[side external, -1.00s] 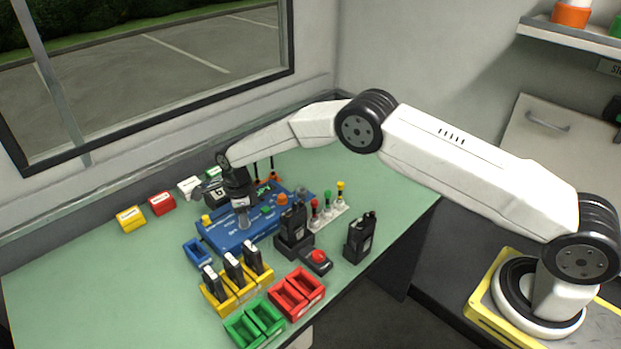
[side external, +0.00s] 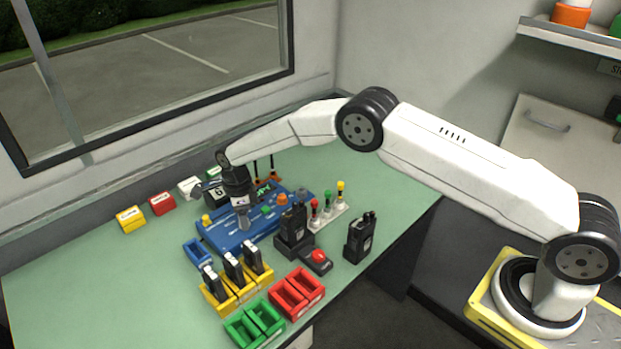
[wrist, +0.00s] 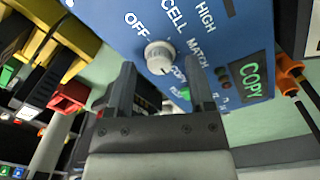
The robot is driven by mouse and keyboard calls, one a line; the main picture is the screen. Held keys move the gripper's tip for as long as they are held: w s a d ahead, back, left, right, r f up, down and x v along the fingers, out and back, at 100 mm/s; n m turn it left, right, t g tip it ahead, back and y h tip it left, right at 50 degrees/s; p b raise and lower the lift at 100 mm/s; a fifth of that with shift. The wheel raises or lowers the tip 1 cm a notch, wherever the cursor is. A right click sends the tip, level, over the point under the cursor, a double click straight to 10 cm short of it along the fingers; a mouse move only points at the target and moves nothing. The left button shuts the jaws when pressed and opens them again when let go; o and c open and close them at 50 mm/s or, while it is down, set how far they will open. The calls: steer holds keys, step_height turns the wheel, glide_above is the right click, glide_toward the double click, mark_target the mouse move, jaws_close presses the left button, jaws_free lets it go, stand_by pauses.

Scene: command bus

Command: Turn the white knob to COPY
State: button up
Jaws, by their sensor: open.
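The white knob (wrist: 159,56) sits on the face of the blue box (wrist: 112,20), with OFF, CELL, HIGH, MATCH and COPY printed around it. I cannot tell exactly where its mark points. A small dark display (wrist: 252,87) on the box shows COPY in green. My gripper (wrist: 161,69) is open, its two fingers apart with their tips near the knob, one to each side in the wrist view. I see no clear contact. In the side view my gripper (side external: 243,218) points down over the blue box (side external: 227,245) and hides the knob.
Yellow holders (side external: 238,290) with black radios, red trays (side external: 297,292) and green trays (side external: 254,325) stand in front. A charger with a radio (side external: 293,232), a red button (side external: 319,257) and a rack of coloured pegs (side external: 328,210) stand to the right.

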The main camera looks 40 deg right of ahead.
steer(key=shift+w+r, duration=0.1)
steer(key=shift+r, duration=3.55)
steer(key=shift+d, duration=0.1)
steer(key=shift+s+d+r+n, duration=0.3)
steer(key=shift+d+r+n, duration=0.1)
steer(key=shift+n, duration=0.1)
steer(key=s+d+r+n, duration=0.2)
steer(key=s+n, duration=0.1)
steer(key=s, duration=0.1)
steer(key=s+d+r+n+t, duration=0.1)
steer(key=s+d+r+n, duration=0.1)
steer(key=s+d+n, duration=0.1)
steer(key=s+d+r+n, duration=0.2)
steer(key=s+n, duration=0.2)
steer(key=n, duration=0.1)
steer(key=shift+s+d+r, duration=0.25)
steer(key=shift+s+d, duration=0.05)
steer(key=shift+d, duration=0.1)
steer(key=s+d+n+t, duration=0.1)
steer(key=s+d+n, duration=0.1)
steer(key=s+n, duration=0.3)
steer(key=s+d+n, duration=0.3)
steer(key=s+n, duration=0.3)
steer(key=s, duration=0.7)
steer(key=shift+s+r+n+t, duration=0.25)
steer(key=shift+s+n+t, duration=0.05)
steer(key=shift+s+t, duration=0.1)
